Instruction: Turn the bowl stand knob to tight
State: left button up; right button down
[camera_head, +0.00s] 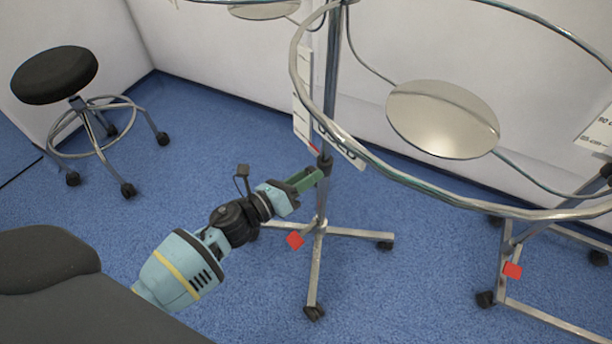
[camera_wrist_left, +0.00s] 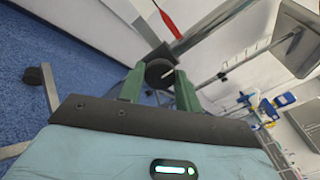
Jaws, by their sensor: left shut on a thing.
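The bowl stand has a metal pole (camera_head: 332,75), a large ring (camera_head: 296,65) at the top and a wheeled base (camera_head: 345,233). A dark knob (camera_head: 325,163) sits on its pole, partly hidden by my left gripper (camera_head: 310,180). In the left wrist view, the knob (camera_wrist_left: 159,72) lies between the green fingers of my left gripper (camera_wrist_left: 158,84), which is shut on it. My left arm reaches in from the lower left. My right gripper is in neither view.
Shiny round discs (camera_head: 442,119) show inside the ring. A black stool (camera_head: 55,75) stands at the left. A dark padded surface (camera_head: 45,262) fills the lower left. Another wheeled frame (camera_head: 508,250) stands at the right. Blue floor is clear between the stool and the stand.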

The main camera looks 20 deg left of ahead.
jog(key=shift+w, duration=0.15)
pick_arm(q)
jog(key=o, duration=1)
jog(key=shift+c, duration=0.2)
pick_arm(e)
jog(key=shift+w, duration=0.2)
pick_arm(q)
jog(key=p+v, duration=0.1)
jog(key=v, duration=0.7)
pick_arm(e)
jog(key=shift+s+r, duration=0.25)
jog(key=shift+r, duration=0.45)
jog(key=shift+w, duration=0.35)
